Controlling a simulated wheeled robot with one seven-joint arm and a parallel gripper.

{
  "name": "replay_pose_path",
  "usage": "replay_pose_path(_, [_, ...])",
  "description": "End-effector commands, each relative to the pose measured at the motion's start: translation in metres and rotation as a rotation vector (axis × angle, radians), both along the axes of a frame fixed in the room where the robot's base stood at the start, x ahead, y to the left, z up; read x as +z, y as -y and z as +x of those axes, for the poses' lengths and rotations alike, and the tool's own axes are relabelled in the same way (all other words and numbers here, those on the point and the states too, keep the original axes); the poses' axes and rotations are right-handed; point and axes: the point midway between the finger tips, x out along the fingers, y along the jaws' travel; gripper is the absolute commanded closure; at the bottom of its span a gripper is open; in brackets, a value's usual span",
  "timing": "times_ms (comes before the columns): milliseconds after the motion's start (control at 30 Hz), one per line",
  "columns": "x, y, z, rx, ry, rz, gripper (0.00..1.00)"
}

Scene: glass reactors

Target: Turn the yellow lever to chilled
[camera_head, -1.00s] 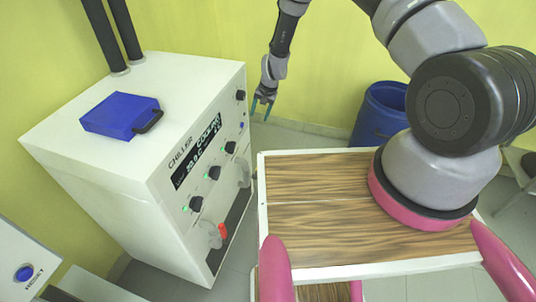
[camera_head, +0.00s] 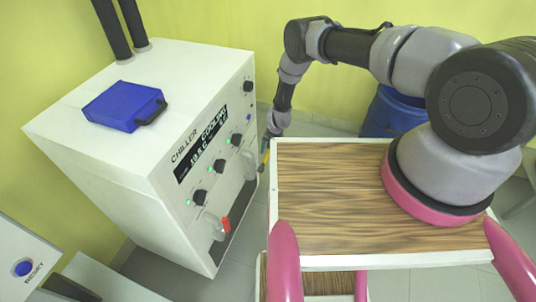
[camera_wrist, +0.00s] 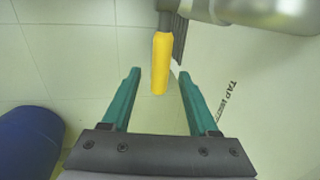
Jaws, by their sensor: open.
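The yellow lever (camera_wrist: 161,63) hangs from a dark stem below a grey metal fitting at the top of the wrist view. Its free end points down in the picture. My gripper (camera_wrist: 160,73) is open, with one teal finger on each side of the lever and a visible gap on both sides. The fingers are not closed on it. In the head view my gripper (camera_head: 265,150) is low beside the right end of the white chiller (camera_head: 110,190), partly hidden by the wooden tabletop, with a small bit of yellow at its fingers.
The wooden tabletop (camera_head: 320,235) of my base is close to the chiller's front. A red-handled tap (camera_head: 225,224) and black knobs (camera_head: 200,196) stick out of that front. A blue case (camera_head: 124,106) lies on top. A blue barrel (camera_head: 388,115) stands behind; it also shows at left in the wrist view (camera_wrist: 28,145).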

Motion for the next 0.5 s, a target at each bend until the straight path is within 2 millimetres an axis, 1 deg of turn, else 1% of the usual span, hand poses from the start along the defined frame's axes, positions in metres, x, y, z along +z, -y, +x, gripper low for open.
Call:
replay_pose_path(33, [-0.006,-0.001,0.0,0.002,0.001,0.0,0.4])
replay_pose_path(100, [-0.012,-0.002,0.001,0.001,0.001,0.0,0.4])
replay_pose_path(200, [-0.016,-0.003,0.001,0.001,0.0,0.0,0.4])
replay_pose_path(467, [-0.018,-0.004,0.002,0.001,0.001,0.001,0.4])
replay_pose_path(500, [-0.018,-0.004,0.002,0.0,0.0,0.001,0.44])
